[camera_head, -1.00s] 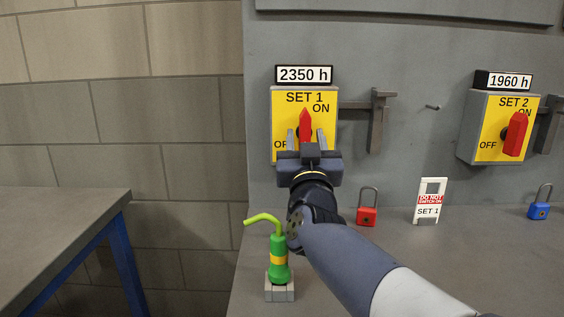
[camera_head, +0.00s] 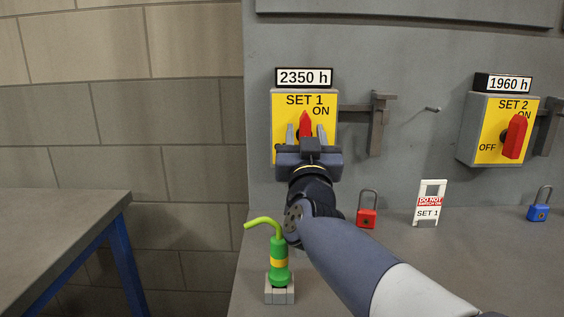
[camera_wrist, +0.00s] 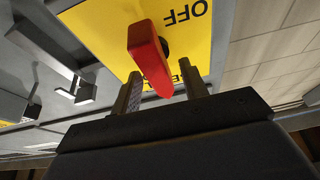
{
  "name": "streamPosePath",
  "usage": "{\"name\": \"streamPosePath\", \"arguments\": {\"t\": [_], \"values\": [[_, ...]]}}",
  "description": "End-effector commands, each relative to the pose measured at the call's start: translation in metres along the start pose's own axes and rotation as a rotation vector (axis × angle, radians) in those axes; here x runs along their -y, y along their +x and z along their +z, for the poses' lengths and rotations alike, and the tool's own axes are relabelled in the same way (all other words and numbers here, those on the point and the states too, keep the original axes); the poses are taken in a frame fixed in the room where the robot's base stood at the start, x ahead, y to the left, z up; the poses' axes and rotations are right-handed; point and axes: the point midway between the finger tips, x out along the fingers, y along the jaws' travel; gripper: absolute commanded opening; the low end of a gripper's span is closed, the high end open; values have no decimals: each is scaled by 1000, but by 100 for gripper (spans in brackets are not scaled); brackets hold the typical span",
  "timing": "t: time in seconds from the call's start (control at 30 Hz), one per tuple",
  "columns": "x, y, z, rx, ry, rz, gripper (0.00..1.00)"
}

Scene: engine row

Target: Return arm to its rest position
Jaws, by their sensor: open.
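My gripper (camera_head: 305,132) is open in front of the yellow SET 1 switch panel (camera_head: 288,100). Its two fingers stand on either side of the red switch handle (camera_head: 305,121) in the head view. The handle points up, toward the ON side. In the wrist view the fingers of my gripper (camera_wrist: 158,90) are apart, with the red handle (camera_wrist: 147,55) beyond and partly between them. I cannot tell whether a finger touches it. My gripper hides the lower part of the panel.
A green oil can (camera_head: 279,262) stands in a small grey holder (camera_head: 279,294) close below my arm. A red padlock (camera_head: 367,217), a SET 1 tag (camera_head: 428,205) and a blue padlock (camera_head: 539,210) stand on the grey bench. The SET 2 switch box (camera_head: 497,128) is at right.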

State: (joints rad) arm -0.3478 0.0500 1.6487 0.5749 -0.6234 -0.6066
Motion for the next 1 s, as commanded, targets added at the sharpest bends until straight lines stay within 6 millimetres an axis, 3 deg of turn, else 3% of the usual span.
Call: {"name": "streamPosePath", "arguments": {"t": [0.07, 1.0], "values": [[0, -8, 20, 3, -2, -1, 42], [-4, -4, 10, 0, -549, -227, 42]]}}
